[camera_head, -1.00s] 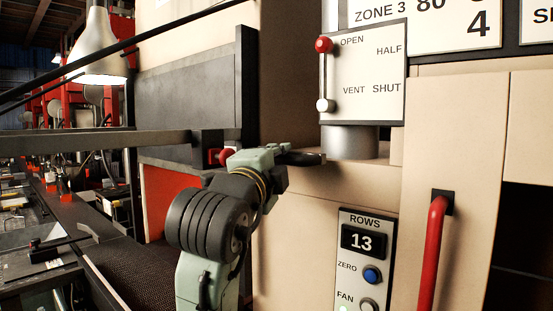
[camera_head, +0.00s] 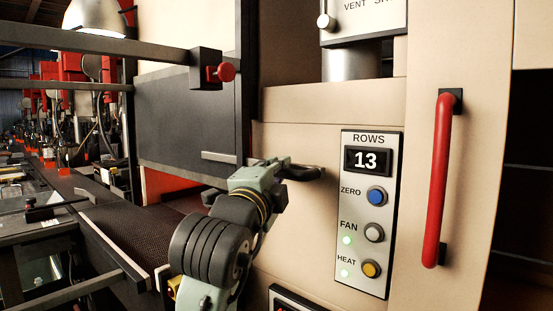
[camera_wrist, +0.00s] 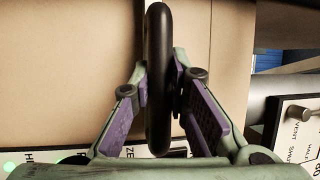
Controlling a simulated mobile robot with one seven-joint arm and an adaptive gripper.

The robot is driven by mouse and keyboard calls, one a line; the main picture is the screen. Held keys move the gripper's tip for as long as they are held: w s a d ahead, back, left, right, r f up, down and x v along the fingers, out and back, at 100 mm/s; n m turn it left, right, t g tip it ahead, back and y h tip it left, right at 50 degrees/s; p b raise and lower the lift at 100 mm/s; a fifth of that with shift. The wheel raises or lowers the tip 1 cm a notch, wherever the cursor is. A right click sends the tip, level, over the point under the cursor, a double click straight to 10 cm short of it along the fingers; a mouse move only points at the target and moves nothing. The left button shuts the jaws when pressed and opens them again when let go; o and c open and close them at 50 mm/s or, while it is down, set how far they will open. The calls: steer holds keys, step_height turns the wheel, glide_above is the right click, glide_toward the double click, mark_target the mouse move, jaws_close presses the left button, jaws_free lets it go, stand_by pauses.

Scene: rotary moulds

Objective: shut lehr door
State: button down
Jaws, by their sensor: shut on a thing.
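The lehr door appears to be the dark grey panel (camera_head: 190,122) at the left centre of the head view, with a red opening (camera_head: 165,183) and a dark belt below it. My gripper (camera_head: 287,168) is at the panel's lower right, shut on a black handle (camera_head: 311,173). In the wrist view the handle (camera_wrist: 158,75) is a rounded black bar between the purple pads of my gripper (camera_wrist: 160,97). Where the handle joins the door is hidden behind my gripper.
To the right are the ROWS panel (camera_head: 366,215), reading 13, and a red upright handle (camera_head: 438,180). A grey bar with a red knob (camera_head: 222,72) crosses in front of the door. A lamp (camera_head: 95,18) hangs upper left.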

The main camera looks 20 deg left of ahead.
step_height(320, 180, down, 17)
steer(key=b, duration=1)
steer(key=shift+f, duration=0.15)
steer(key=c, duration=1.8)
jaws_free()
steer(key=shift+o, duration=1.3)
steer(key=shift+s, duration=0.1)
steer(key=s+f, duration=0.2)
steer(key=s, duration=0.9)
steer(key=shift+s+d, duration=0.3)
steer(key=shift+s, duration=0.05)
steer(key=shift+r, duration=0.1)
